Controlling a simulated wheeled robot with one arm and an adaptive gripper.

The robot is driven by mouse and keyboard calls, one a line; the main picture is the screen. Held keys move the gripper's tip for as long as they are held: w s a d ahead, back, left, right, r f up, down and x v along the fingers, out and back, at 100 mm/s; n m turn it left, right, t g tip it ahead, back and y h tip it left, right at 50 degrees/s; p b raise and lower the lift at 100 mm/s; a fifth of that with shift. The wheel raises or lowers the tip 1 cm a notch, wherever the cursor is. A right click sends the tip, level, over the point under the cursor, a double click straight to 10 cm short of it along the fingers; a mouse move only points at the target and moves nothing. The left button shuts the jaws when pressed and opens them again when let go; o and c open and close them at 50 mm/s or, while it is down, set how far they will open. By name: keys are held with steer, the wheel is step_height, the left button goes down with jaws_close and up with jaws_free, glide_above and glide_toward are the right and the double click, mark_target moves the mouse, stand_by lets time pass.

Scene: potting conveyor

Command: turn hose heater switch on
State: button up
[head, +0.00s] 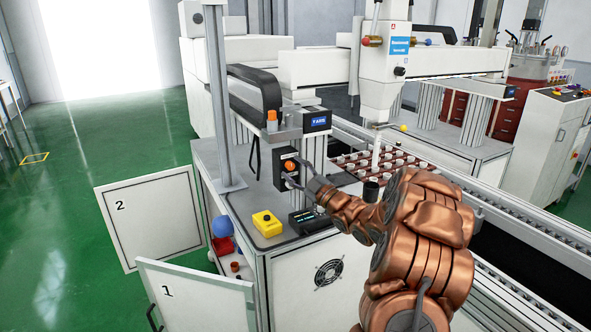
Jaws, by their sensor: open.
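A black switch box (281,177) with an orange rotary knob (290,165) stands upright on the white cabinet; it appears to be the hose heater switch. Its label and the knob's exact setting are too small to read. My gripper (297,173) is open, with its dark fingers at the front of the box, close to the knob. I cannot tell whether the fingers touch the knob. The copper-coloured arm reaches in from the lower right.
A yellow button box (267,223) and a black display unit (308,220) sit below the gripper on the cabinet top. A brown tray (345,178) of small parts lies behind. Cabinet doors 1 (200,300) and 2 (150,220) stand open at left.

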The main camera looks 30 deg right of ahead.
jaws_close()
stand_by(0.5)
steer(key=shift+m+b, duration=0.3)
steer(key=shift+a+f+m+t+h+b, duration=0.15)
steer(key=shift+m+t+h+b, duration=0.2)
steer(key=shift+m, duration=0.35)
steer(key=m+h+b, duration=0.1)
steer(key=m, duration=0.2)
steer(key=m+t+h+b, duration=0.1)
steer(key=m+h, duration=0.1)
steer(key=m, duration=0.1)
steer(key=shift+a+b, duration=0.1)
steer(key=shift+b, duration=0.2)
steer(key=m+h+b, duration=0.1)
steer(key=m+h, duration=0.1)
steer(key=m, duration=0.2)
steer(key=m+h+b, duration=0.1)
steer(key=m+h, duration=0.1)
steer(key=m, duration=0.2)
steer(key=shift+a+m+g+h, duration=0.1)
steer(key=shift+m+g+h, duration=0.15)
steer(key=shift+m, duration=0.15)
steer(key=shift+m+b, duration=0.3)
